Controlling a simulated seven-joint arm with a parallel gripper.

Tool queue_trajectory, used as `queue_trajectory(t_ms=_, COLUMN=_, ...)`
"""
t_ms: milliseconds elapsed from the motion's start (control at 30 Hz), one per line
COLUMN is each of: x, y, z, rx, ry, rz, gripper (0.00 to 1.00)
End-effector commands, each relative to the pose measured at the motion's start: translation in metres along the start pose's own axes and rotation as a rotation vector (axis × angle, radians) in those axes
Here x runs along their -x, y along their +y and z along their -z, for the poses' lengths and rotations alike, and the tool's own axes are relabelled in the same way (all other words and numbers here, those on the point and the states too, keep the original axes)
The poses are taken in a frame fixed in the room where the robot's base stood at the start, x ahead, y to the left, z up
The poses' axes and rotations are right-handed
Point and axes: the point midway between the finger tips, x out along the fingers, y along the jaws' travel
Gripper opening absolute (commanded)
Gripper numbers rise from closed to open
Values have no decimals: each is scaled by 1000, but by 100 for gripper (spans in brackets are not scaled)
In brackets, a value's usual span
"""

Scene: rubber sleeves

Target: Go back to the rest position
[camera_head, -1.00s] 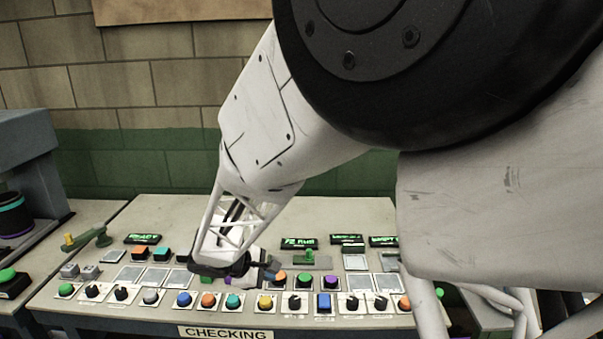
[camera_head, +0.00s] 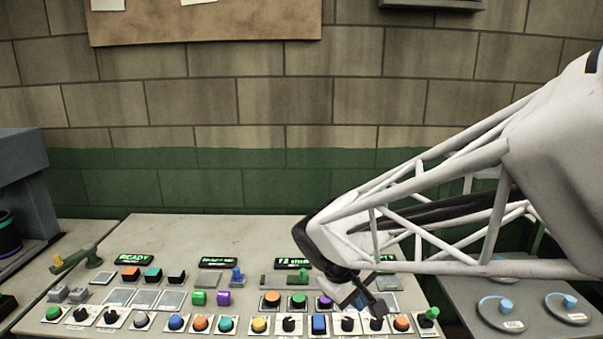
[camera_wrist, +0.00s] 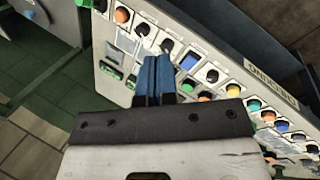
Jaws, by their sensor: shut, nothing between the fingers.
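My gripper (camera_head: 372,303) is above the right part of the control panel (camera_head: 200,228) in the head view. My white lattice arm reaches in from the right. In the wrist view the two blue fingers of my gripper (camera_wrist: 156,66) lie side by side, shut and empty. They appear apart from the buttons behind them, though the exact height is hard to tell. My arm and gripper hide part of the panel's right side.
The panel carries several coloured buttons, black knobs and green-lit displays, including a READY display (camera_head: 134,260). A side table with two round dials (camera_head: 500,312) is at the right.

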Motion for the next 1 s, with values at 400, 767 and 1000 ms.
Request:
queue_trajectory(t_ms=400, x=17, y=7, z=-99, rx=-331, ry=81, rz=163, gripper=0)
queue_trajectory(t_ms=767, x=27, y=-7, z=-163, rx=-582, ry=163, rz=281, gripper=0)
queue_trajectory(t_ms=1000, x=29, y=-13, z=-178, rx=-653, ry=190, rz=314, gripper=0)
